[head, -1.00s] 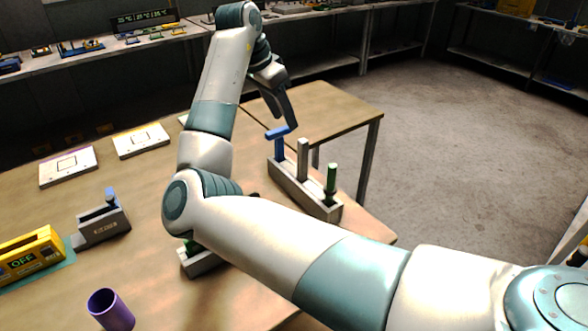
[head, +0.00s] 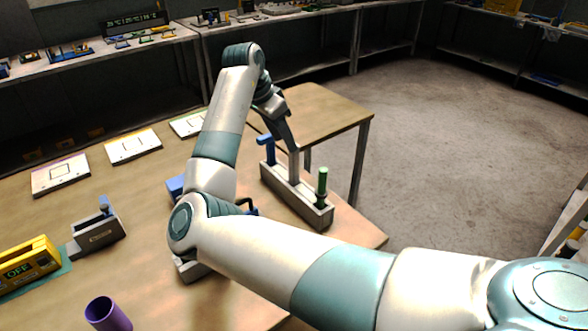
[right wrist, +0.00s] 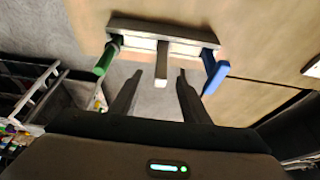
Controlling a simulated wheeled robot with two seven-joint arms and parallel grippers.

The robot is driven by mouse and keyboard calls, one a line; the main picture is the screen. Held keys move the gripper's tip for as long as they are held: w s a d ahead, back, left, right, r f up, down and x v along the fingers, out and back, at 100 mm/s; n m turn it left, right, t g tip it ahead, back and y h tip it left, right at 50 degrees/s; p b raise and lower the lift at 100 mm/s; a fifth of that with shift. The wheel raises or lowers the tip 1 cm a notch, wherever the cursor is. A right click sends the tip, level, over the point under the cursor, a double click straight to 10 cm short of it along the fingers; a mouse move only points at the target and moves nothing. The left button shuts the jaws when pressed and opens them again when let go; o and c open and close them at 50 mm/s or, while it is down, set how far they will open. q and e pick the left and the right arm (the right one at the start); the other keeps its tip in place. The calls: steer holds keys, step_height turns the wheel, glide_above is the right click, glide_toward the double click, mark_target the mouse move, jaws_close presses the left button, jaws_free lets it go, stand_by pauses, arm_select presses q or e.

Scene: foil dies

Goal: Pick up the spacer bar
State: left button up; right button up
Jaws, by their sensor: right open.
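A grey upright bar, which looks like the spacer bar (head: 294,168), stands in the middle slot of a long grey rack (head: 309,211). It also shows in the right wrist view (right wrist: 162,77). A blue-topped piece (head: 268,150) stands at one end of the rack and a green-handled piece (head: 322,184) at the other. My right gripper (right wrist: 160,74) is open, its fingers pointing at the rack with the bar between them in the wrist picture. I cannot tell whether they touch it. In the head view my arm partly hides the gripper. My left gripper is not in view.
The rack stands near the table's right edge. Further left are a purple cup (head: 107,314), a yellow box marked OFF (head: 30,262), a grey holder (head: 97,232) and white plates (head: 133,146). My arm hides part of another grey block (head: 190,271).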

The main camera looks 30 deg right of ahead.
mark_target(294, 159)
steer(key=shift+p+x, duration=0.65)
steer(key=shift+x, duration=1.95)
steer(key=p+x, duration=0.3)
steer(key=x, duration=0.1)
steer(key=shift+w+d+f, duration=0.15)
steer(key=shift+d, duration=0.05)
steer(key=shift+f, duration=0.35)
steer(key=shift+c, duration=0.3)
